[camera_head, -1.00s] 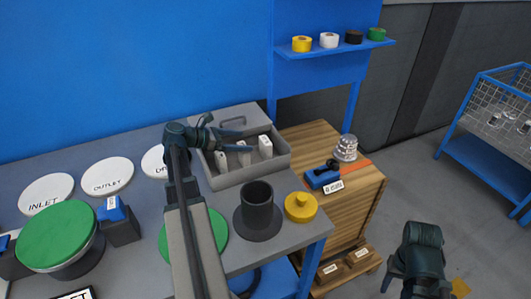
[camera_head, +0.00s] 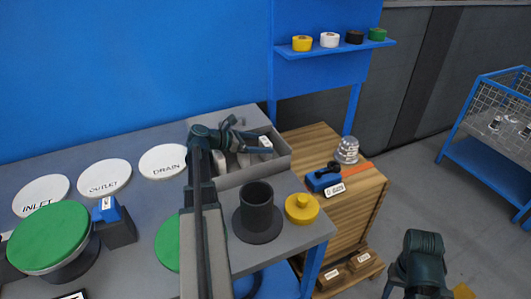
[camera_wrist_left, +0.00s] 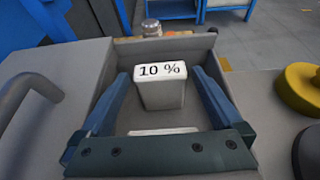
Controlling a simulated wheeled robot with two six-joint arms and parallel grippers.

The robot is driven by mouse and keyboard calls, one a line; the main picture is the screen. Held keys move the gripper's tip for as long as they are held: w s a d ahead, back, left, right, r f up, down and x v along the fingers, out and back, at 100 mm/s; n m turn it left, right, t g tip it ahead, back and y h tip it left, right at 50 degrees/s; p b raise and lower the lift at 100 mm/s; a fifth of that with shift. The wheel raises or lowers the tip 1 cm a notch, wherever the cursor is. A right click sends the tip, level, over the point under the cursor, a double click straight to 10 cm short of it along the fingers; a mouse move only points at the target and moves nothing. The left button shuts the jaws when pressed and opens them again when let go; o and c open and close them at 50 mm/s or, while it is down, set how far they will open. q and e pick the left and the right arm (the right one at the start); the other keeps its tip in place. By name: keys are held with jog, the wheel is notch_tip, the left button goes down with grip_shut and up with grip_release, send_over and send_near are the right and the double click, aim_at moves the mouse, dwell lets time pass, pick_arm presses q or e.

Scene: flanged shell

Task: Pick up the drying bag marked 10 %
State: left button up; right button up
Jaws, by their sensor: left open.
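The drying bag marked 10 % (camera_wrist_left: 160,88) is a small white upright block in a grey open box (camera_head: 284,160). In the left wrist view it stands between my left gripper's two blue fingers (camera_wrist_left: 158,100), with a gap on each side. In the head view my open left gripper (camera_head: 255,141) reaches over the box, its fingers at the bag (camera_head: 265,142). Another white bag (camera_head: 243,159) shows partly beneath the gripper. My right arm's end (camera_head: 422,265) is at the lower right; its fingers do not show clearly.
White discs, including DRAIN (camera_head: 163,161), lie to the left. A wooden cabinet (camera_head: 350,210) stands right of the table.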

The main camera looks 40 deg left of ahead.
pick_arm(q)
jog(key=c, duration=1.3)
jog(key=shift+o, duration=0.2)
jog(key=shift+r, duration=0.15)
notch_tip(320, 180, up, 10)
jog(key=p, duration=1)
